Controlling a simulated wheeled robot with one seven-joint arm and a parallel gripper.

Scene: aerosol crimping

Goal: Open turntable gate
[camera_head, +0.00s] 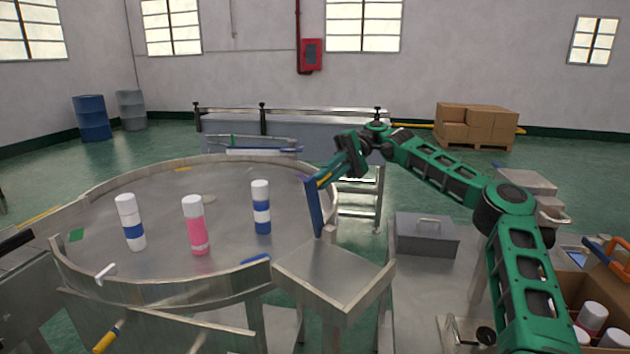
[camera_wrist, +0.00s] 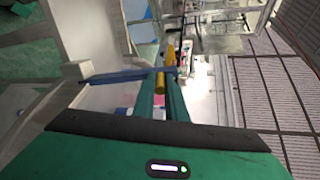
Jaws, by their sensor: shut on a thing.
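The turntable (camera_head: 170,180) is a round metal table with a raised rim. Its gate, a blue plate (camera_head: 313,208), stands upright at the right side of the rim, by the opening to a square metal tray (camera_head: 335,278). In the wrist view the gate shows as a blue bar (camera_wrist: 110,77) across the fingertips. My gripper (camera_head: 325,178) is at the top of the gate, shut on its yellow handle (camera_wrist: 160,82). In the wrist view my gripper (camera_wrist: 160,98) has its two green fingers on either side of this handle. The exact contact is small and partly hidden.
On the turntable stand a white-and-blue can (camera_head: 130,222), a pink can (camera_head: 195,225) and a blue-and-white can (camera_head: 261,207). A grey toolbox (camera_head: 425,235) stands right of the tray. A box of cans (camera_head: 592,318) is at the lower right.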

